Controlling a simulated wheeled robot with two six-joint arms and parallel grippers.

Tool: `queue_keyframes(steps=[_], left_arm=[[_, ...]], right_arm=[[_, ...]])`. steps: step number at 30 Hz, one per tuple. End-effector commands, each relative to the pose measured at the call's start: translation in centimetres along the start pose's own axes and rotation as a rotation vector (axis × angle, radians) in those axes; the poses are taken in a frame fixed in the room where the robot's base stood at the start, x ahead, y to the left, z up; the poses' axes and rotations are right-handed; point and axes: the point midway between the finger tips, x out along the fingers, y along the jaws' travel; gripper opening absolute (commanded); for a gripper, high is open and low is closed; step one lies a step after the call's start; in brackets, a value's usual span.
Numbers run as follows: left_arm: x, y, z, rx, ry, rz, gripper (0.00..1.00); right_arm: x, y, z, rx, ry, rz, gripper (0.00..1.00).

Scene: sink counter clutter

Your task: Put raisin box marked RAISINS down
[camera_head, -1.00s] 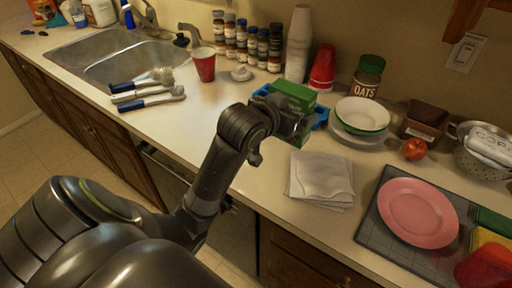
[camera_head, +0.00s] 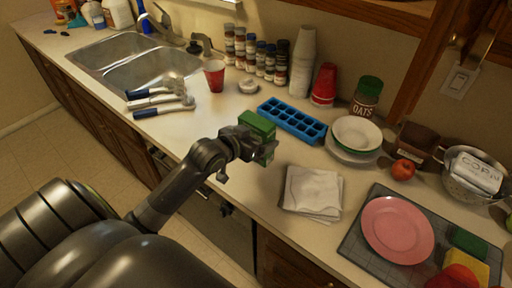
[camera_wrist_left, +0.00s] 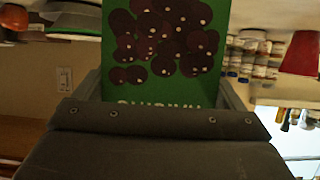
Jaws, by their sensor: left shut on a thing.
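The raisin box (camera_head: 258,125) is green. In the left wrist view the raisin box (camera_wrist_left: 160,45) fills the space between the fingers and shows dark raisins and part of its white lettering, upside down. My left gripper (camera_head: 256,142) is shut on the box and holds it over the counter (camera_head: 222,116), in front of the blue ice tray. I cannot tell how far the box is above the counter. My right gripper is not in view.
The blue ice tray (camera_head: 292,121) lies behind the box. Folded napkins (camera_head: 312,190) lie to its right, near the front edge. Bowls on a plate (camera_head: 357,134), an oats jar (camera_head: 367,96) and a red cup (camera_head: 214,75) stand around.

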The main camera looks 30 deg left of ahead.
Motion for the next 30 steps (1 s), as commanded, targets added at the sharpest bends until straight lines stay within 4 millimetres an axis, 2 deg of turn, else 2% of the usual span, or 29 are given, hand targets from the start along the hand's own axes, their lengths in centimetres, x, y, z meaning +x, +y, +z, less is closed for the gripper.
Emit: queue_keyframes(steps=[9,22,23,24,30], left_arm=[[1.4,0.0,3.4,-0.001,0.001,0.0,0.6],[1.7,0.0,4.1,0.002,0.004,0.0,0.6],[1.7,0.0,4.1,0.002,0.002,-0.001,0.95],[1.7,0.0,4.0,0.002,0.002,-0.001,1.0],[1.7,0.0,4.0,0.002,0.001,-0.001,1.0]], right_arm=[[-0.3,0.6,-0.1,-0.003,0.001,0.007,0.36],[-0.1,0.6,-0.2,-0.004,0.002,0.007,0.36],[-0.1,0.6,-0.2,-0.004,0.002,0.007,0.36],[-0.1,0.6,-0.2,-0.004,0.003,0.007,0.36],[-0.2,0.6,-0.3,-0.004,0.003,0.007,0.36]])
